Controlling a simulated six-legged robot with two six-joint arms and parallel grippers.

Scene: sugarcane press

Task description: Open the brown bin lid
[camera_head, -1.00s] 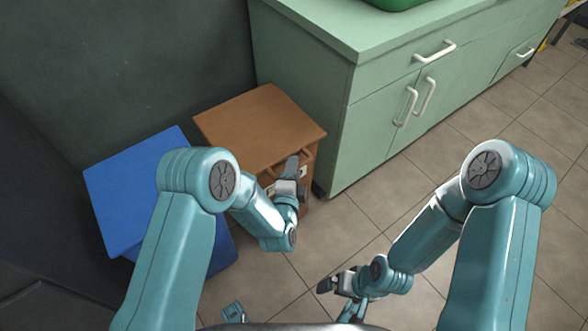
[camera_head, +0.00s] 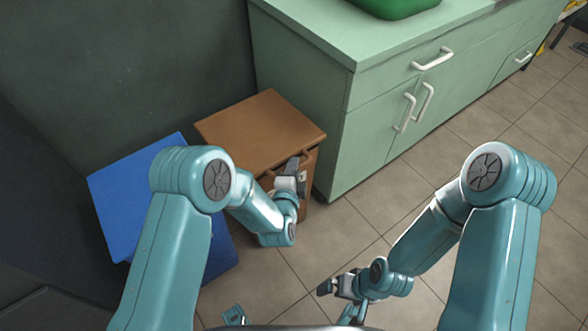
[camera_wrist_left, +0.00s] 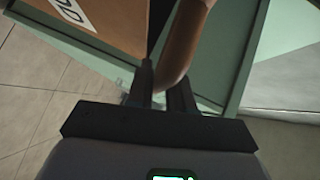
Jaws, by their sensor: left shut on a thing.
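The brown bin (camera_head: 312,181) stands between a blue bin and the green cabinet. Its flat brown lid (camera_head: 258,128) is on top; I cannot tell if there is a gap under it. My left gripper (camera_head: 294,166) is at the bin's front, by the lid's front edge. In the left wrist view, its two dark fingers (camera_wrist_left: 162,85) are shut on a curved brown handle (camera_wrist_left: 186,38). A brown panel (camera_wrist_left: 118,22) with a white label shows beside the handle. My right gripper (camera_head: 330,286) hangs low over the floor, away from the bin; its jaw opening is unclear.
The blue bin (camera_head: 130,200) stands close on the left, partly behind my left arm. The green cabinet (camera_head: 345,90) with white handles stands close on the right. A green container (camera_head: 395,6) sits on its top. The tiled floor (camera_head: 350,225) in front is clear.

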